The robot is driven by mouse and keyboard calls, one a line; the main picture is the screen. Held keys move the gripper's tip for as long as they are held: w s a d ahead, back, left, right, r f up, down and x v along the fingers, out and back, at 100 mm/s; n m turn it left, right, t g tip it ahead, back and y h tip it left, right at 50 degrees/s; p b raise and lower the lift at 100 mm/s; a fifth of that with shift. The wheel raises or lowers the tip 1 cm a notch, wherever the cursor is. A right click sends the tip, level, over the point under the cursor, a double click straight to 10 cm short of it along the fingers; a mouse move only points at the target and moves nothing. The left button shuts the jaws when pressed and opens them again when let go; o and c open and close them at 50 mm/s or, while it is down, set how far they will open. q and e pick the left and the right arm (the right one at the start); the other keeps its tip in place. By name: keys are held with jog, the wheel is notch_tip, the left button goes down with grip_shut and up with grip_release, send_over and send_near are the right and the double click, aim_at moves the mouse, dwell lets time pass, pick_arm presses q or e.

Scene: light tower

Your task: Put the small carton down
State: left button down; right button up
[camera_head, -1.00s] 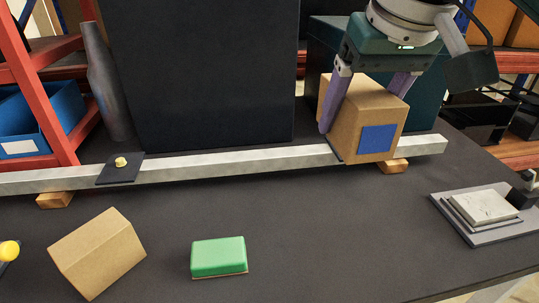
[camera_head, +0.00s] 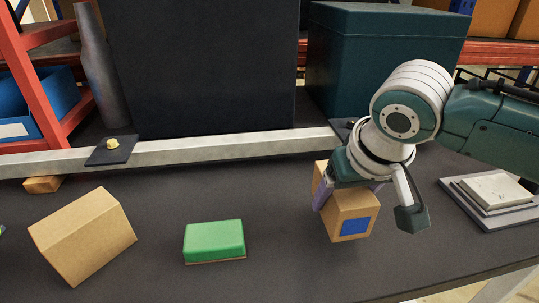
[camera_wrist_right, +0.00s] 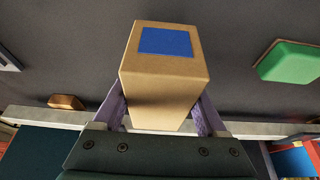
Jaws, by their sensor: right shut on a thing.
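The small carton (camera_head: 330,222) is a brown box with a blue patch on one face. It is right of centre in the head view, in front of the pale beam. My right gripper (camera_head: 348,190) is shut on it from above, one purple finger on each side. In the right wrist view the carton (camera_wrist_right: 165,90) sits between the fingers (camera_wrist_right: 160,115), its blue patch (camera_wrist_right: 165,41) facing the camera. I cannot tell whether the carton touches the dark table (camera_head: 290,270). My left gripper is not in view.
A green block (camera_head: 214,240) and a larger brown box (camera_head: 82,235) lie on the table to the left. The pale beam (camera_head: 220,150) runs behind. A grey stepped plate (camera_head: 495,190) is at the right. Table around the carton is clear.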

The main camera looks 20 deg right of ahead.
jog(key=shift+f, duration=1.5)
jog(key=shift+b, duration=0.3)
jog(key=shift+f, duration=0.15)
jog(key=o, duration=1.4)
